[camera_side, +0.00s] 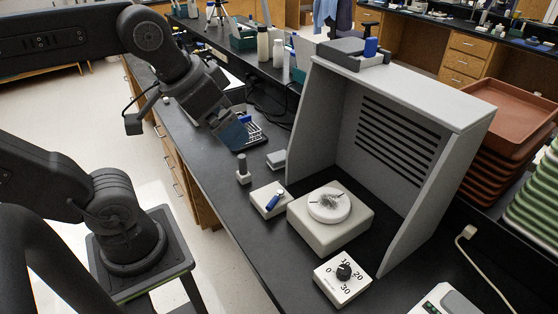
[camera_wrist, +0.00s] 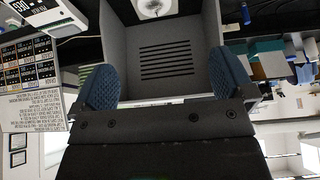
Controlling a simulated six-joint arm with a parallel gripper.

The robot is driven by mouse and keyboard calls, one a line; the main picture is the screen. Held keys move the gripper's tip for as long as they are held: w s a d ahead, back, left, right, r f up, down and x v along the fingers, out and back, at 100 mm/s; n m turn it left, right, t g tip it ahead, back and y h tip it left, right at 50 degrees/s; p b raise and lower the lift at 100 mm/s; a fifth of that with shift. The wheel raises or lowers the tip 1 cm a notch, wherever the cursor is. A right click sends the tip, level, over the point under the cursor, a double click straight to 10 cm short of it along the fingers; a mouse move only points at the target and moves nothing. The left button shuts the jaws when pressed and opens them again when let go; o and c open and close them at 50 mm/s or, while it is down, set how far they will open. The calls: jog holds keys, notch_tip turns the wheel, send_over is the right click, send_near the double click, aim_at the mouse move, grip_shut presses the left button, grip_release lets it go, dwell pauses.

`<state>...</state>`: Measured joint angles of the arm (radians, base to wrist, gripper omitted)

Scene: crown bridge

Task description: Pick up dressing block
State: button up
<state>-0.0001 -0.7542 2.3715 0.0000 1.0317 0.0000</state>
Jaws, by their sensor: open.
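My gripper (camera_side: 232,132) is above the bench at its left part, away from the blocks. In the wrist view my gripper (camera_wrist: 165,78) has its two blue fingers wide apart with nothing between them. A small grey block (camera_side: 277,158) lies on the bench beside the hood's left wall; it may be the dressing block, but I cannot be sure. I cannot make out these small pieces in the wrist view.
A grey hood (camera_side: 455,108) with a slotted back stands over a white unit with a round plate (camera_side: 329,206). A dial box (camera_side: 342,282) sits in front. A wire rack (camera_side: 254,134) is behind my gripper. Brown trays (camera_side: 510,100) are stacked at right.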

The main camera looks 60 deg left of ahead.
jog(key=w+a+r+m+g, duration=0.2)
jog(key=w+a+r+m, duration=0.3)
jog(key=w, duration=0.4)
jog(key=m+g, duration=0.4)
jog(key=m, duration=1)
send_over(279, 155)
jog(key=f, duration=3.5)
jog(key=shift+s+d+f, duration=0.35)
jog(key=shift+f, duration=0.05)
jog(key=shift+w+a+f, duration=0.1)
jog(key=shift+w+f, duration=0.05)
jog(key=shift+f, duration=1.5)
jog(key=shift+w+a+f, duration=0.1)
jog(key=shift+f, duration=1.5)
jog(key=shift+c, duration=0.4)
jog(key=c, duration=0.8)
